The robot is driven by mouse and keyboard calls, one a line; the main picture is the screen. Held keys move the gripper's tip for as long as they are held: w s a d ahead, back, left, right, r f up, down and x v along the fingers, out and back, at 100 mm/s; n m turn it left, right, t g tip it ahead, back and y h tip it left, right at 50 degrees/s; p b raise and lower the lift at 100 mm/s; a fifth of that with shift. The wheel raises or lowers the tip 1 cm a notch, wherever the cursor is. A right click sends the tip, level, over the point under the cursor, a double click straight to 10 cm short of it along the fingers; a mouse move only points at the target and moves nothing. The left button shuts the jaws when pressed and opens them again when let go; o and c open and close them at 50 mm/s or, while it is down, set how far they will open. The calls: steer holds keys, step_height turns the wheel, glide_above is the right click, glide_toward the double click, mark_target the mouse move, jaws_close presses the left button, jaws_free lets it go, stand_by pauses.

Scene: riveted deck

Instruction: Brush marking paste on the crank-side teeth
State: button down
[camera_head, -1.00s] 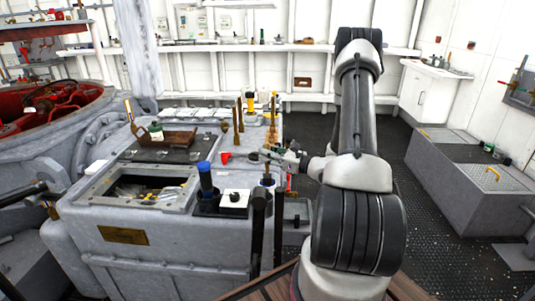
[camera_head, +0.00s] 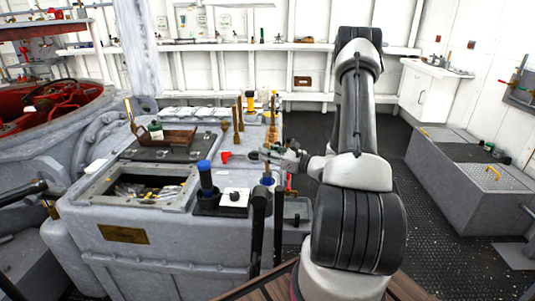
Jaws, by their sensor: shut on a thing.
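The grey gear housing (camera_head: 190,247) stands at the left with an open hatch on top. Gear parts (camera_head: 140,189) show dimly inside the hatch; I cannot tell which teeth are the crank-side ones. My gripper (camera_head: 272,155) is over the housing's right edge, shut on a slim brown-handled brush (camera_head: 267,166). The brush stands roughly upright above a small blue pot (camera_head: 267,181). I cannot tell whether its bristles are inside the pot or just above it. The fingertips are small and partly merge with the things behind.
A blue-capped bottle (camera_head: 205,174) and a white block with a black knob (camera_head: 235,198) stand between hatch and pot. A red mug (camera_head: 226,156), upright wooden-handled tools (camera_head: 239,114) and a brown tray (camera_head: 170,136) are farther back. Dark upright levers (camera_head: 259,225) stand in front.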

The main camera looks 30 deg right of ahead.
steer(key=shift+r, duration=3.5)
